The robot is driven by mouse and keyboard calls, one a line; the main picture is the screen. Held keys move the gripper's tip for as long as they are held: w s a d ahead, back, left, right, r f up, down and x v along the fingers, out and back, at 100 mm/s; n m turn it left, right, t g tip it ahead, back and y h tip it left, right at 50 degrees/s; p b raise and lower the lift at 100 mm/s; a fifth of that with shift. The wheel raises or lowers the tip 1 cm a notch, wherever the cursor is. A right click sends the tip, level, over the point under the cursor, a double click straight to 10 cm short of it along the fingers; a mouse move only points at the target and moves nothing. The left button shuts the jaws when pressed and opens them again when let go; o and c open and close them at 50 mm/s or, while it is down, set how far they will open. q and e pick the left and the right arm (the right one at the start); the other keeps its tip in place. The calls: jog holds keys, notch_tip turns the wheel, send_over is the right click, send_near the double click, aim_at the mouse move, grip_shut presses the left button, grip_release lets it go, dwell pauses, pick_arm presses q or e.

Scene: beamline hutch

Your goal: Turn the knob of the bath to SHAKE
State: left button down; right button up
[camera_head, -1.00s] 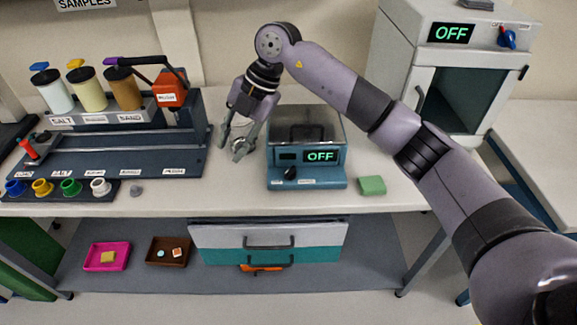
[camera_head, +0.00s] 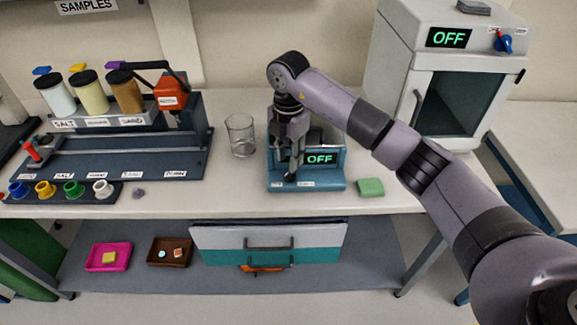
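The bath (camera_head: 335,183) is a blue box on the bench, with a green OFF on its dark display (camera_head: 320,158). Its knob, at the lower left of the front panel, is mostly hidden by my gripper, with a dark bit showing below the fingers. My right gripper (camera_head: 291,168) points down at the front left of the bath, over the knob. Its fingers look close together, but I cannot tell whether they touch or grip the knob. My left gripper is not in view.
A glass beaker (camera_head: 241,135) stands just left of the bath. A green block (camera_head: 370,187) lies to its right. A rack with sample jars (camera_head: 91,92) is at the left. A white oven (camera_head: 398,75) reading OFF, with a blue knob (camera_head: 504,44), is at the back right.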

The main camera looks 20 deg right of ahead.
aim_at(288, 173)
jog(key=shift+f+p, duration=0.3)
jog(key=shift+f, duration=2.3)
jog(key=shift+c, duration=0.5)
grip_shut()
